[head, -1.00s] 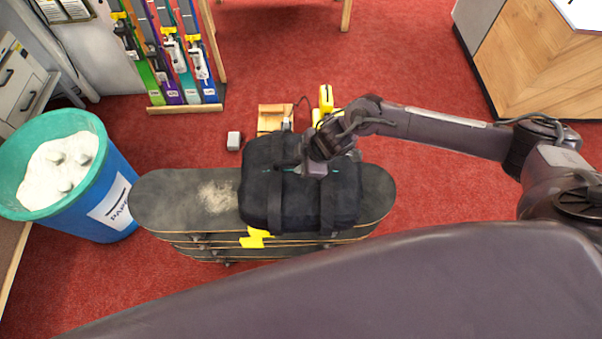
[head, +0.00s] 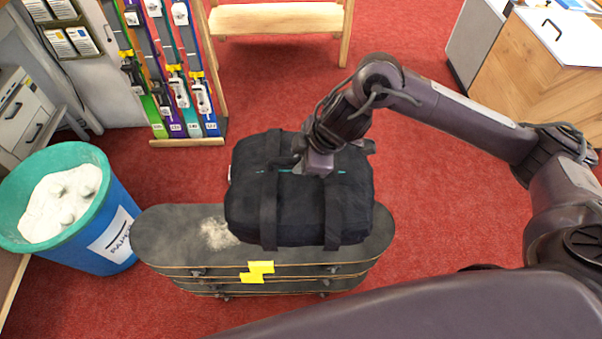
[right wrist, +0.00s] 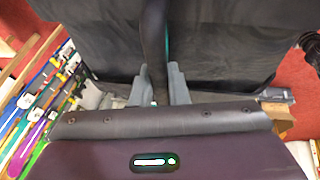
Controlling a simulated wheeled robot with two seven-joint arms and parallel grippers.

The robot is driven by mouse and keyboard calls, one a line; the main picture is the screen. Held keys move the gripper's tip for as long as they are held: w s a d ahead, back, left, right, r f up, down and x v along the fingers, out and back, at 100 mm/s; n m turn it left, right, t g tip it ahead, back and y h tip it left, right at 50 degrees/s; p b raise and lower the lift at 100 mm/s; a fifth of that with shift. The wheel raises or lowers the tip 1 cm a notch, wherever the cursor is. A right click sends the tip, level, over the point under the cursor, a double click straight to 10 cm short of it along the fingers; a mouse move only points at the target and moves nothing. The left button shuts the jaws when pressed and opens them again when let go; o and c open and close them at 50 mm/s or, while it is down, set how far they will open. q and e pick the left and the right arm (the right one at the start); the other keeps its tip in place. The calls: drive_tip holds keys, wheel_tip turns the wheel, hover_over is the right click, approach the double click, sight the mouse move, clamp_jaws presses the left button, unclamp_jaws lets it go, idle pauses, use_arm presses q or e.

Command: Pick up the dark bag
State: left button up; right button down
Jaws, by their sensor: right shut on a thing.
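The dark bag (head: 299,213) is a black duffel with two straps, in the middle of the head view. It hangs from my right gripper (head: 318,172) above the stack of skateboards and hides part of the top board. In the right wrist view my right gripper (right wrist: 154,88) is shut on the bag's dark handle (right wrist: 153,40), with a grey finger on each side. The bag's black side (right wrist: 225,40) fills much of that view. My left gripper is not in view.
The skateboard stack (head: 170,235) stands on red carpet under the bag. A blue bin with a teal rim (head: 118,195) is at its left. A ski rack (head: 187,142) and a wooden bench (head: 280,18) stand behind. A wood-fronted counter (head: 535,65) is at the back right.

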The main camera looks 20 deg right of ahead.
wheel_tip(320, 180, up, 2)
drive_tip(key=shift+w+r, duration=0.1)
drive_tip(key=shift+r, duration=0.05)
wheel_tip(320, 180, up, 24)
drive_tip(key=p, duration=2.3)
drive_tip(key=shift+r, duration=0.2)
drive_tip(key=shift+a, duration=0.1)
